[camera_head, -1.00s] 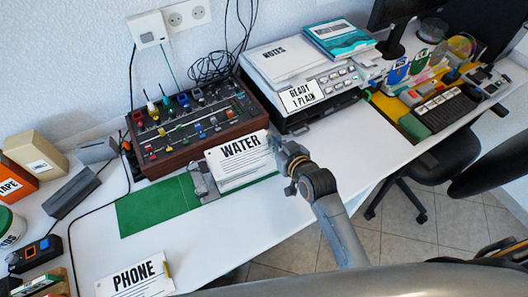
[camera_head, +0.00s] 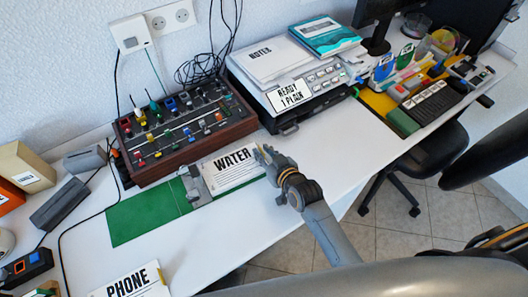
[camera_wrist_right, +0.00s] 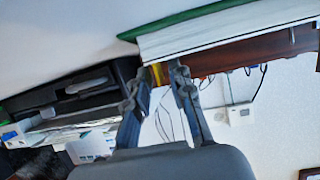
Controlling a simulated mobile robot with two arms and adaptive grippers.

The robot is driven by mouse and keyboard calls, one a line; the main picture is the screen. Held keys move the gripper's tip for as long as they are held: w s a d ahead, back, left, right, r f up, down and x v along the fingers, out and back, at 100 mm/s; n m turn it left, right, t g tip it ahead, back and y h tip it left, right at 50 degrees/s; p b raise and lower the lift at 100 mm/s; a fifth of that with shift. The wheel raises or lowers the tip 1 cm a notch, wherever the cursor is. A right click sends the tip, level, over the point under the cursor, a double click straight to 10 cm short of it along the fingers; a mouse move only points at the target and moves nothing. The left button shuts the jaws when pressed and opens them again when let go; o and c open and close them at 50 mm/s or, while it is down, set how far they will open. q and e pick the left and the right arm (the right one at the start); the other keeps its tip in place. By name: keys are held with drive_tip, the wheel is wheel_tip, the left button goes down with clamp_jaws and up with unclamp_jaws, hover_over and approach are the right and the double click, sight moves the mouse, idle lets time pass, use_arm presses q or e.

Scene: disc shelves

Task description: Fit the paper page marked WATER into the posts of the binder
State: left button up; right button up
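The paper page marked WATER (camera_head: 232,168) lies nearly flat at the right end of the open green binder (camera_head: 140,219), beside its grey metal mechanism (camera_head: 195,186). The pages show edge-on as a white stack (camera_wrist_right: 225,36) in the right wrist view. My right gripper (camera_head: 262,152) is at the page's far right corner. A yellow tab (camera_wrist_right: 158,74) fills the gap between its fingertips, and they look shut on it. I cannot tell whether the posts pass through the page holes. My left gripper is not in view.
A control box with knobs (camera_head: 185,130) stands close behind the binder. A printer (camera_head: 300,85) with papers is at the back right. A page marked PHONE (camera_head: 130,285) lies at the front left. A black cable (camera_head: 75,225) runs on the left.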

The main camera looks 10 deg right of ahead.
drive_tip(key=shift+r, duration=0.2)
drive_tip(key=shift+s+d, duration=0.1)
drive_tip(key=shift+s, duration=0.2)
drive_tip(key=v, duration=1.1)
drive_tip(key=shift+s+d, duration=0.1)
drive_tip(key=shift+s, duration=0.1)
